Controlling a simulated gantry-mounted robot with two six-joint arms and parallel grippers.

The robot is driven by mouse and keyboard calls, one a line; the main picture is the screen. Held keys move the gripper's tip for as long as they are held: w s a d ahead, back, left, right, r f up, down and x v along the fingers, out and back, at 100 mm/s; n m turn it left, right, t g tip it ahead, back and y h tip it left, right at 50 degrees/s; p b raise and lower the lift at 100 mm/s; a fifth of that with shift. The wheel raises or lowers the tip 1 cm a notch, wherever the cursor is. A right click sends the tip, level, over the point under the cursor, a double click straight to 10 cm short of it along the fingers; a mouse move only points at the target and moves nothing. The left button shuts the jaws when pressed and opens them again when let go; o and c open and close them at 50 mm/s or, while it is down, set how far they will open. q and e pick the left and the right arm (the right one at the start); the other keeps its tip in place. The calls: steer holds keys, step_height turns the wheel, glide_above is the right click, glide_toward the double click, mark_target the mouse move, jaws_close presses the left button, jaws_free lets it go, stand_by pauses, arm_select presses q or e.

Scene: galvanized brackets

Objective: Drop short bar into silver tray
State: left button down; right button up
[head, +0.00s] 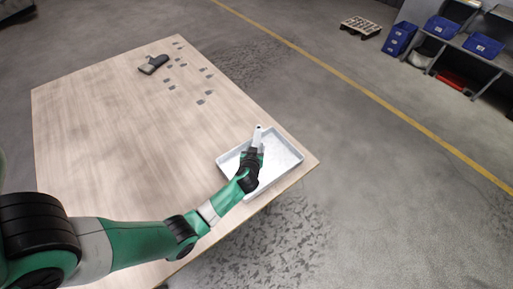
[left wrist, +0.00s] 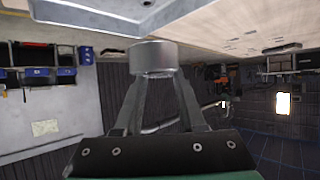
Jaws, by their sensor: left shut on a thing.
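The silver tray (head: 224,162) lies on the wooden table near its right corner; its rim also crosses the top of the left wrist view (left wrist: 75,27). My left gripper (head: 256,150) is over the tray, shut on the short bar (head: 258,133). The bar is pale grey and sticks up past the fingertips in the head view. In the left wrist view the grey metal bar (left wrist: 154,56) is between the two fingertips, apart from the tray. How high it is above the tray floor is hard to tell. My right gripper is in neither view.
Several small grey brackets (head: 201,102) lie scattered toward the table's far end, beside a dark object (head: 153,65). The middle of the wooden table (head: 110,130) is clear. A shelf with blue bins (head: 441,27) and a pallet (head: 361,27) stand far off on the floor.

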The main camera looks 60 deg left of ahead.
arm_select(q)
step_height(320, 180, down, 5)
steer(key=b, duration=0.4)
steer(key=shift+f, duration=0.15)
steer(key=shift+c, duration=2.1)
jaws_free()
steer(key=p+v, duration=0.3)
steer(key=v, duration=0.5)
steer(key=shift+w+p, duration=0.15)
steer(key=shift+p, duration=0.15)
steer(key=p+v, duration=0.3)
steer(key=shift+s+d+p, duration=0.25)
steer(key=shift+s+p, duration=0.05)
steer(key=shift+p, duration=0.05)
